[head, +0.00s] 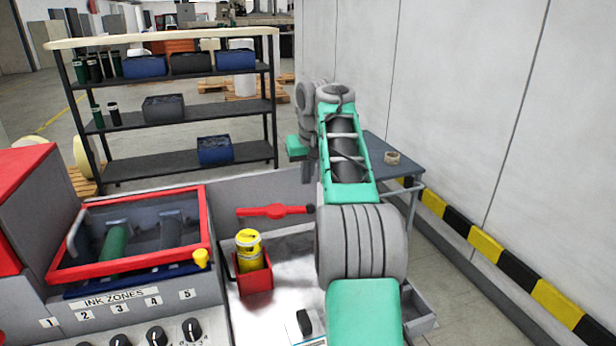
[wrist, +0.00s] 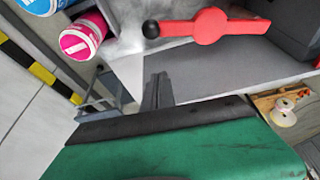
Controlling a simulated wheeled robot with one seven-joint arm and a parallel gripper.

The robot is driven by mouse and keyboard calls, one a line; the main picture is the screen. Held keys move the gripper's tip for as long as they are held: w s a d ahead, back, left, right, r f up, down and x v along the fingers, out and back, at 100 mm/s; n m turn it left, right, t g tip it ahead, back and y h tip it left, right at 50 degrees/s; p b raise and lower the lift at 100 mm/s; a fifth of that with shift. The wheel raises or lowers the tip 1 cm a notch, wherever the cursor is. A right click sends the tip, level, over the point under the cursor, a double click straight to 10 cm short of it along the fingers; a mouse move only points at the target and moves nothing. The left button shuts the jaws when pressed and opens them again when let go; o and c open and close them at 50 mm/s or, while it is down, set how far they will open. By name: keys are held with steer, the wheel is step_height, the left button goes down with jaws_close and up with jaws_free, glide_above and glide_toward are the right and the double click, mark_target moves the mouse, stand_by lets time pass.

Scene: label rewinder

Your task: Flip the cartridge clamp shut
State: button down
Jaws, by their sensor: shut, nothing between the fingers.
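The cartridge clamp is a red lever (head: 272,211) with a dark knob at its right end in the head view. It lies roughly level along the grey back panel, behind the yellow cartridge (head: 249,243), which stands in a red holder (head: 255,279). In the wrist view the red lever (wrist: 210,27) is at the top, its black knob pointing left. My gripper (wrist: 157,90) shows below the knob in the wrist view, its fingers together and empty, apart from the lever. In the head view my arm hides part of the area around it.
Magenta (wrist: 80,38) and cyan (wrist: 42,4) cartridges stand at the wrist view's top left. A red-framed ink tray (head: 140,262) is left of the clamp. A blue-grey table (head: 385,152) stands behind my arm, near the wall. A shelf (head: 180,112) stands at the back.

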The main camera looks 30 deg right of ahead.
steer(key=f, duration=0.1)
steer(key=s+f, duration=0.1)
steer(key=f, duration=0.1)
steer(key=s+f+b, duration=0.1)
steer(key=f, duration=0.1)
steer(key=shift+s+a, duration=0.15)
steer(key=shift+a, duration=0.25)
